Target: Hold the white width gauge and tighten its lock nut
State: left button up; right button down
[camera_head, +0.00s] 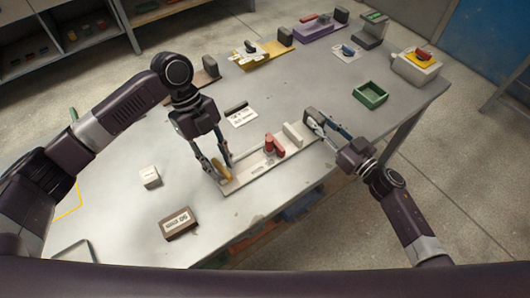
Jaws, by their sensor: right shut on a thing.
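The white width gauge (254,176) lies on the grey table in front of me. It has a long pale base, red upright parts (274,146), a white block (293,133) and a brass-yellow lock nut (221,171) near its left end. My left gripper (221,170) points down at that end, its fingers spread apart on either side of the nut. Whether they touch the nut is hard to tell. My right gripper (314,122) is shut on the gauge's right end, by a dark block. Its fingers partly hide that end.
A small white block (149,177) and a brown labelled box (178,223) stand at the front left. A white card (241,116) lies behind the gauge. A green tray (370,95) is to the right. Yellow (262,55) and purple (314,31) gauges stand along the back.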

pick_arm(q)
jog(key=v, duration=1.2)
jog(key=shift+s, duration=0.1)
pick_arm(e)
jog(key=c, duration=1.5)
grip_release()
jog(key=shift+c, duration=0.2)
